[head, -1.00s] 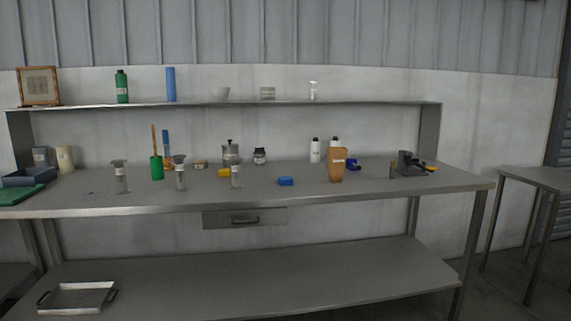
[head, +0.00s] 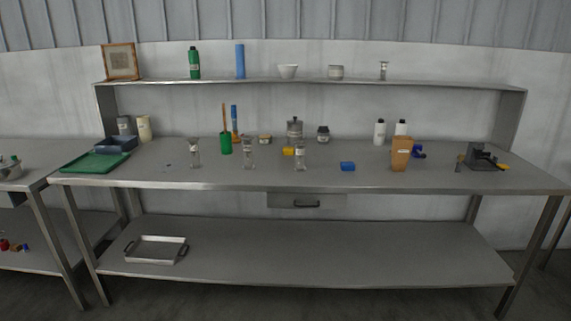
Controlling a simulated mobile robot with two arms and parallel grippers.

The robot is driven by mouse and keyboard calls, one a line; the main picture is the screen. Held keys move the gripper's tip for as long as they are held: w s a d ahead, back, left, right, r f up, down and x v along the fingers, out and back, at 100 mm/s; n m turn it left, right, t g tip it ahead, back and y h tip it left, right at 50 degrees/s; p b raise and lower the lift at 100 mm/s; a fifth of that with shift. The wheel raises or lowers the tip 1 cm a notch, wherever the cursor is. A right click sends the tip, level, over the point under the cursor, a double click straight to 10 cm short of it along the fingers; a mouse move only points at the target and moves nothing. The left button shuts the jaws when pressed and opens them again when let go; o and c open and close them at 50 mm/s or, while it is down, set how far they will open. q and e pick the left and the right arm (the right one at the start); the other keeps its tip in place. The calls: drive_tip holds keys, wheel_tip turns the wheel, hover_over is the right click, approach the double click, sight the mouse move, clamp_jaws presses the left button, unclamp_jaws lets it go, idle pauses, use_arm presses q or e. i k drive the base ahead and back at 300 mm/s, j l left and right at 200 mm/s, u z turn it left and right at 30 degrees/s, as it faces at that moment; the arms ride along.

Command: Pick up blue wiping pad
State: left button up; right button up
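The blue wiping pad (head: 347,167) is a small blue block lying flat on the steel workbench (head: 330,183), right of the middle and near the front half of the top. Nothing covers it. A glass vessel stands to its left and a brown container to its right, both apart from it. Neither of my grippers shows in the head view.
A glass vessel (head: 300,158) and a brown container (head: 401,154) flank the pad. A yellow block (head: 288,151) lies further back. A shelf (head: 310,82) runs above the bench's rear. A drawer (head: 306,201) hangs under the front edge. The top in front of the pad is clear.

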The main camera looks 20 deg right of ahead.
sight(345, 166)
drive_tip(key=i+l+u, duration=0.15)
drive_tip(key=l+u, duration=0.25)
drive_tip(key=l, duration=0.2)
drive_tip(key=l+u, duration=0.45)
drive_tip(key=l, duration=0.15)
drive_tip(key=l+u, duration=0.4)
drive_tip(key=l, duration=0.25)
